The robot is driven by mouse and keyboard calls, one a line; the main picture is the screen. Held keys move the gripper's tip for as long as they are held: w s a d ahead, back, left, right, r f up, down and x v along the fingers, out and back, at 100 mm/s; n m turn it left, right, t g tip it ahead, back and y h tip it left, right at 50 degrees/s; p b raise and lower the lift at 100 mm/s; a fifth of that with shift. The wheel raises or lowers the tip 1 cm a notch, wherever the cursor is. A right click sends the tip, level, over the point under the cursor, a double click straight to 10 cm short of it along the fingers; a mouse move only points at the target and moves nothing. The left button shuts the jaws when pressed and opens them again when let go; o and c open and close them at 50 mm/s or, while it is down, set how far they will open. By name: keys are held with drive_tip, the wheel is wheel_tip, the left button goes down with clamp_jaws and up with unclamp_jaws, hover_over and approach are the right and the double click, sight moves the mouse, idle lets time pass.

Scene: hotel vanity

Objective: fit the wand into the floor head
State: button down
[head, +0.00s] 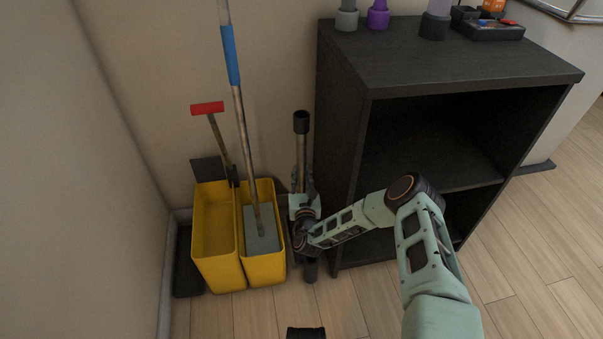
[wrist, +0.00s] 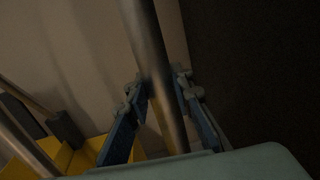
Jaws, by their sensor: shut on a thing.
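The wand (head: 301,150) is a metal tube with a black collar on top. It stands nearly upright between the yellow bucket and the dark shelf unit. My gripper (head: 302,186) is shut on it around its middle. In the wrist view the wand (wrist: 152,45) runs between the two blue finger pads of my gripper (wrist: 158,88). A dark tube end (head: 310,270) shows below my gripper, close to the floor; I cannot tell whether it touches. A dark part (head: 306,333) is cut off at the bottom edge; I cannot tell whether it is the floor head.
A yellow two-part bucket (head: 217,245) with a mop (head: 232,60) and a red-handled tool (head: 207,108) stands close left. The dark shelf unit (head: 345,150) stands close right, with bottles and a tray on top. The wall is behind; wooden floor (head: 350,305) is open in front.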

drive_tip(key=shift+f, duration=0.1)
drive_tip(key=c, duration=1.6)
unclamp_jaws()
drive_tip(key=s, duration=0.4)
drive_tip(key=s+d, duration=0.1)
drive_tip(key=s, duration=0.7)
drive_tip(key=shift+d, duration=0.4)
